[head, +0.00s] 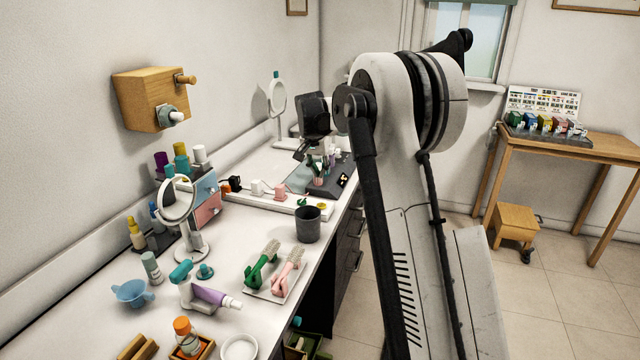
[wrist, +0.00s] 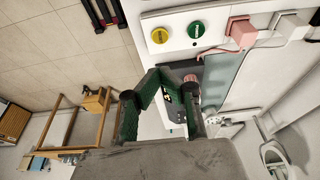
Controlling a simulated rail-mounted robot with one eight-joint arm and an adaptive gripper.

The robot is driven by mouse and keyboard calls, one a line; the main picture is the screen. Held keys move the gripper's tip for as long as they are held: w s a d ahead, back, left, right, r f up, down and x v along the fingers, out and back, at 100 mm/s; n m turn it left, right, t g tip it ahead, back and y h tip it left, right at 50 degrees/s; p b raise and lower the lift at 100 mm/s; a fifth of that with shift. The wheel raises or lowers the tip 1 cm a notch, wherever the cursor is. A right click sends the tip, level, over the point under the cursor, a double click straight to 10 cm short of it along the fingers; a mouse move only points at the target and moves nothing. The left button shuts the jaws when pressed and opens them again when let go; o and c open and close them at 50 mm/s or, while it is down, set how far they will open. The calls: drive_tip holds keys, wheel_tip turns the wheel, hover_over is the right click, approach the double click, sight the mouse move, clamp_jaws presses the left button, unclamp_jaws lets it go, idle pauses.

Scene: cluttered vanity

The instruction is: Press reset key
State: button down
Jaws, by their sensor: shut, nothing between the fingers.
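No key with a readable "reset" label shows. A white strip on the counter carries a round yellow button (wrist: 159,35) and a round green button (wrist: 196,29), both with small dark marks I cannot read; in the head view the green button (head: 302,201) and yellow button (head: 321,205) sit at its near end. A dark panel (head: 343,180) with small light marks lies behind; part of this panel (wrist: 173,98) shows between my finger links. My gripper (wrist: 171,77) is shut and empty above the counter, near the dark panel and past the strip's buttons.
A dark cup (head: 307,224), hairbrushes (head: 262,268) and a round mirror (head: 177,199) crowd the near counter. The floor (head: 550,290) at right is mostly open, with a stool (head: 516,222).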

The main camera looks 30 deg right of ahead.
sight(322, 206)
drive_tip(key=x, duration=1.1)
drive_tip(key=shift+s+a+f, duration=0.25)
drive_tip(key=shift+f, duration=0.75)
drive_tip(key=shift+f+b, duration=0.65)
drive_tip(key=shift+f, duration=0.3)
drive_tip(key=shift+r, duration=0.55)
drive_tip(key=p+v, duration=0.1)
drive_tip(key=v, duration=1.2)
drive_tip(key=shift+w+d+r, duration=0.2)
drive_tip(key=shift+w+d, duration=0.1)
drive_tip(key=shift+d, duration=0.05)
